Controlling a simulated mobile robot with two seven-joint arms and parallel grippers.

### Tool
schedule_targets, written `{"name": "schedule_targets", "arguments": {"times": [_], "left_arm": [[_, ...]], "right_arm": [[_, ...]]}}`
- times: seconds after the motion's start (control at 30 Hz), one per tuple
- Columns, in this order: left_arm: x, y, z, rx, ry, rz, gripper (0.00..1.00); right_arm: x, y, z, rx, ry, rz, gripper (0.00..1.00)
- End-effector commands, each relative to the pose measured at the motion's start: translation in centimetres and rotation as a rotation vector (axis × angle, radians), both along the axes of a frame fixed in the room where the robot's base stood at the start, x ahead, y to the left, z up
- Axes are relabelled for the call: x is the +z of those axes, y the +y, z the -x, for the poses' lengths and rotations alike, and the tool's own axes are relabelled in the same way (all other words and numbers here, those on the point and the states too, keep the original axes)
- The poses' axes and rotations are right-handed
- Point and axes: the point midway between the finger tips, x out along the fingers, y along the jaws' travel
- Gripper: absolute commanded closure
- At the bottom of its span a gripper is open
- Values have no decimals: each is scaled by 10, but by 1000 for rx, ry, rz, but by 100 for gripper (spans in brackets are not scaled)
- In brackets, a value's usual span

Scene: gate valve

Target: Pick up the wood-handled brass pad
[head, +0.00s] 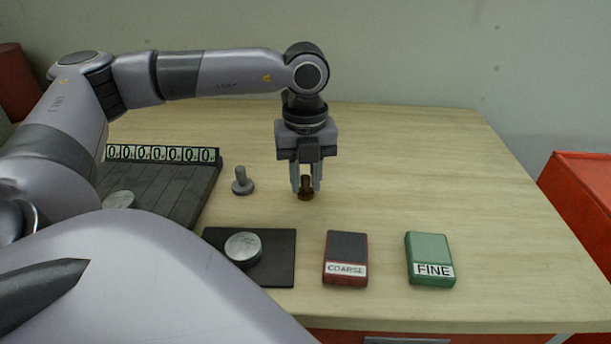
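The small brown pad (306,190), which looks like the wood-handled brass pad, stands upright on the light wood table. My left gripper (306,184) points straight down over it, with one finger on each side of its upper part. The fingers hide part of its sides, and I cannot tell whether they touch it or stand just clear of it. The pad appears to rest on the table. My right gripper is not in view.
A grey-handled pad (242,182) stands close left. A dark mat (280,272) holds a metal disc (243,248). Red COARSE (346,250) and green FINE (430,250) blocks lie in front. A dark numbered rack (170,190) is at left. The table's right side is clear.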

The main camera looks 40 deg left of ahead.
Motion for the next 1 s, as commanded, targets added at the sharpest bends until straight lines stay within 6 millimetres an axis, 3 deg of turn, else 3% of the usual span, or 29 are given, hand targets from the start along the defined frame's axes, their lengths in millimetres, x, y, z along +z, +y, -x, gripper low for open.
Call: {"name": "schedule_targets", "arguments": {"times": [0.03, 0.07, 0.57, 0.77, 1.0], "left_arm": [[0, 0, 0, 0, 0, 0, 91], [0, 0, 0, 0, 0, 0, 100], [10, 0, -1, 0, -3, 1, 100], [42, 0, -1, 0, -5, 1, 100], [110, -1, -1, -1, -7, 3, 100]], "right_arm": [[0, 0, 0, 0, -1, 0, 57], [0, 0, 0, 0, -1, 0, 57], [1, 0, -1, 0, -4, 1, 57], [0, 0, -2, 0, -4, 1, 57], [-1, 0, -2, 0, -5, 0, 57]]}}
